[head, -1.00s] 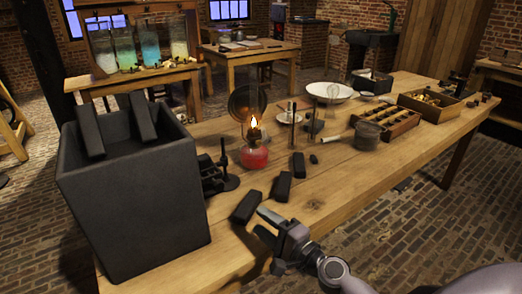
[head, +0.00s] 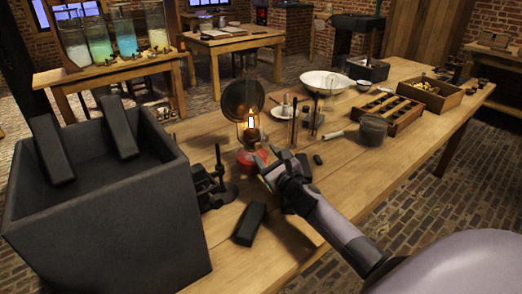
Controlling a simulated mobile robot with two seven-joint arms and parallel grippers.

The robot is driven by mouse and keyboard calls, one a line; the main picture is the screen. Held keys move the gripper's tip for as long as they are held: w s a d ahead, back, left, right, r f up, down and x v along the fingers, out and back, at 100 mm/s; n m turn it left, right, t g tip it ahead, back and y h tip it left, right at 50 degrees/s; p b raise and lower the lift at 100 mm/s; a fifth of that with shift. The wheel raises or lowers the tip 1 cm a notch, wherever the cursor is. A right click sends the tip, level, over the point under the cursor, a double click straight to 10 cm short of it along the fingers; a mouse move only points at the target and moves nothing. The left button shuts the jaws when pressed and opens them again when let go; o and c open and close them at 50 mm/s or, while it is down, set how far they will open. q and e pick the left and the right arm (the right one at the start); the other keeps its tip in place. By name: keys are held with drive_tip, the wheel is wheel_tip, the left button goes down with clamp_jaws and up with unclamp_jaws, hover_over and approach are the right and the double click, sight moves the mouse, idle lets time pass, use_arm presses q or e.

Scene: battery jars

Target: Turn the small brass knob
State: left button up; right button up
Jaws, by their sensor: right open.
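A lit oil lamp (head: 251,137) with a red base and a round dark reflector (head: 243,96) stands on the wooden table. The small brass knob is too small to make out at the lamp's burner; my gripper is close in front of that area. My right gripper (head: 267,160) is open and empty, its fingertips at the right front of the lamp's red base and overlapping its edge in the head view. I cannot tell whether they touch it. My left gripper is not in view.
A large dark box (head: 105,220) with black slabs fills the table's left end. A black block (head: 250,224) lies in front. A small black stand (head: 216,180) is left of the lamp. Thin rods, a bowl (head: 327,81) and a divided wooden tray (head: 388,114) stand to the right.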

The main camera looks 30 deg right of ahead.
sight(259, 146)
drive_tip(key=shift+w+d, duration=0.2)
drive_tip(key=shift+w, duration=1.6)
clamp_jaws()
